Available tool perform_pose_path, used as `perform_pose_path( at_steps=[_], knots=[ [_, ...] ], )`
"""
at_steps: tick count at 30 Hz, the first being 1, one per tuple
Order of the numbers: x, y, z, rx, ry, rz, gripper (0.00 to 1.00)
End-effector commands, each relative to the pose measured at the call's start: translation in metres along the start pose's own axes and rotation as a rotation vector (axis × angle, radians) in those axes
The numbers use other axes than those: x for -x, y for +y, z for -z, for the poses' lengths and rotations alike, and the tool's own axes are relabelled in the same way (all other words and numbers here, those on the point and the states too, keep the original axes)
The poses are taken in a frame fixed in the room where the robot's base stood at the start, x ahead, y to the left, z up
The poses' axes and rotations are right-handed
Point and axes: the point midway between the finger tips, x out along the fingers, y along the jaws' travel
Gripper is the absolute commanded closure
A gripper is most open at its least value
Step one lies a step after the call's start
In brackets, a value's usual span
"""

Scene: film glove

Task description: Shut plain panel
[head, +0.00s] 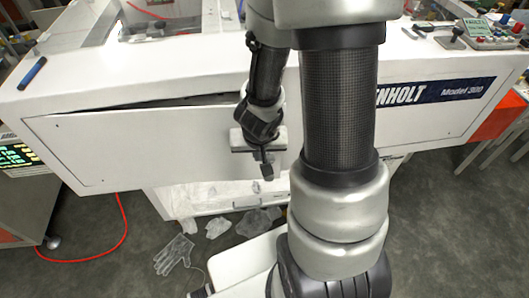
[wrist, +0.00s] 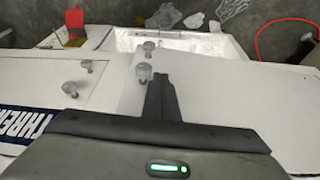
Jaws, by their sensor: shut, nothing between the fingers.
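The plain panel (head: 150,148) is a white rectangular door on the front of the white machine, left of the lettered part. A dark gap runs along its top edge, so it stands slightly ajar, leaning out at the top. It also shows as a white surface in the wrist view (wrist: 235,95). My gripper (head: 266,172) is shut and empty, pointing down by the panel's right end. Its dark fingers show in the wrist view (wrist: 160,95). I cannot tell whether they touch the panel. My arm hides the area to the right of the panel.
The lettered panel (head: 440,92) is to the right, and grey knobs (wrist: 145,70) show in the wrist view. A blue marker (head: 32,73) lies on the machine top. Clear gloves (head: 175,254) and a red hose (head: 122,225) lie on the floor. A monitor cart (head: 30,190) stands left.

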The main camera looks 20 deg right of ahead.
Motion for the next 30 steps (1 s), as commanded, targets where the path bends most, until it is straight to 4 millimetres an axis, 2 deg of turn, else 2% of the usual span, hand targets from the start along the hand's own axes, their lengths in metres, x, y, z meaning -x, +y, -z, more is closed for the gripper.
perform_pose_path(
  at_steps=[5,16,18,21,30],
  knots=[
    [-0.027,0.001,-0.002,-0.008,-0.002,-0.001,1.0],
    [-0.103,0.001,-0.002,-0.006,-0.003,0.0,1.0],
    [-0.1,0.001,0.013,-0.007,0.001,-0.001,1.0],
    [-0.105,0.0,0.025,-0.006,0.0,0.0,1.0],
    [-0.113,0.001,0.038,-0.003,0.001,0.0,1.0]
  ],
)
